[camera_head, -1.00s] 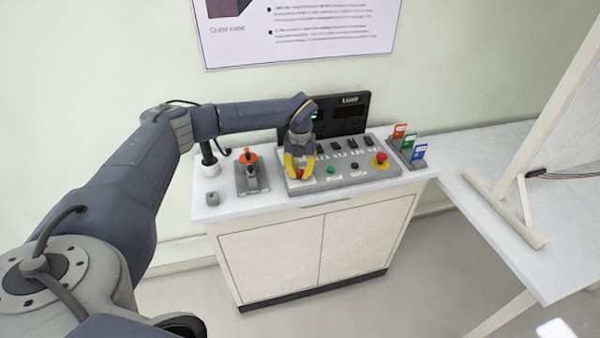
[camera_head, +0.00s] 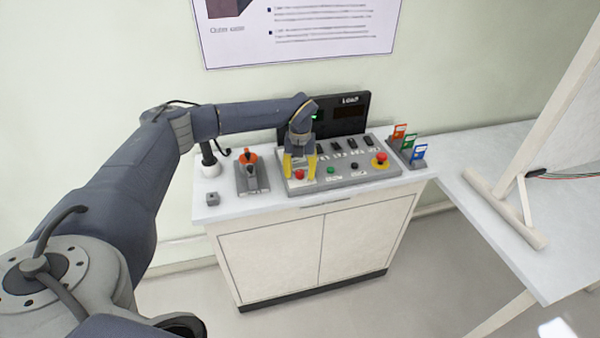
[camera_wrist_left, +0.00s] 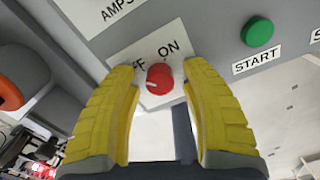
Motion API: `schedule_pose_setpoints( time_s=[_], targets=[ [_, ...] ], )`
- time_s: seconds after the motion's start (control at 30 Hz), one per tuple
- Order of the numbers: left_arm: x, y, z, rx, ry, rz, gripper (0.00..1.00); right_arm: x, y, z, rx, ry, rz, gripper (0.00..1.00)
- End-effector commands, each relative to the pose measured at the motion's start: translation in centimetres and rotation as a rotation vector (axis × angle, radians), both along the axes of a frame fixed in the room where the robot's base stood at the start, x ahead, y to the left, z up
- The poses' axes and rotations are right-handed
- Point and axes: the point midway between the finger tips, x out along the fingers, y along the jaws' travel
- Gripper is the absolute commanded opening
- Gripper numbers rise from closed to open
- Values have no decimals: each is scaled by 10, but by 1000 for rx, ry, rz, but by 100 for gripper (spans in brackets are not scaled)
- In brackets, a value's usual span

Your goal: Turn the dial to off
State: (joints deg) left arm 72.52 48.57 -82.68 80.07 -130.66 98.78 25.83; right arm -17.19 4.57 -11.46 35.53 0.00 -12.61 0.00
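The red dial (camera_wrist_left: 160,78) sits on a white plate lettered "ON" and partly hidden "OFF" in the left wrist view. The dial also shows in the head view (camera_head: 299,174) at the left end of the grey control panel (camera_head: 345,179). My left gripper (camera_wrist_left: 163,85) has yellow fingers spread on both sides of the dial, with gaps between them and it. In the head view the left gripper (camera_head: 300,174) points down over the panel. My right gripper is not in view.
A green START button (camera_wrist_left: 257,32) is right of the dial. A red emergency button (camera_head: 380,159) on yellow stands at the panel's right. An orange-topped device (camera_head: 251,174) is left of the panel, coloured cards (camera_head: 418,152) right. The side table (camera_head: 500,170) has clear room.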

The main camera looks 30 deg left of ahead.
Motion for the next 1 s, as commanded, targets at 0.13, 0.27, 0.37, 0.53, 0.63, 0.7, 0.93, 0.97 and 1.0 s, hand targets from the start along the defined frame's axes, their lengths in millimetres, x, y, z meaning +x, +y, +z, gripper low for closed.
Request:
schedule_pose_setpoints(
  time_s=[0.13, 0.27, 0.37, 0.53, 0.63, 0.7, 0.93, 0.97, 1.0],
  targets=[
    [0, 0, 0, 0, 1, 0, 50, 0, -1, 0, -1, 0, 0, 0],
    [0, 0, 0, 0, 1, 0, 50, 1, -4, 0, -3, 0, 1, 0],
    [0, 0, 5, 0, 0, 0, 50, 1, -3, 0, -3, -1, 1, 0],
    [0, 0, 27, 0, -2, -1, 50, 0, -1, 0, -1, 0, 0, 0],
    [1, 0, 45, 0, -3, -2, 50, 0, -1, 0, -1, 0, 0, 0],
    [1, 0, 57, 1, -2, -1, 50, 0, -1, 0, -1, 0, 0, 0],
    [0, 0, 93, 1, -2, 0, 50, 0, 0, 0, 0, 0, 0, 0],
    [0, 0, 97, 1, -2, 0, 50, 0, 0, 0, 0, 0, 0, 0],
    [0, 0, 101, 1, -2, -1, 50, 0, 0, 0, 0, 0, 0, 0]
  ],
)
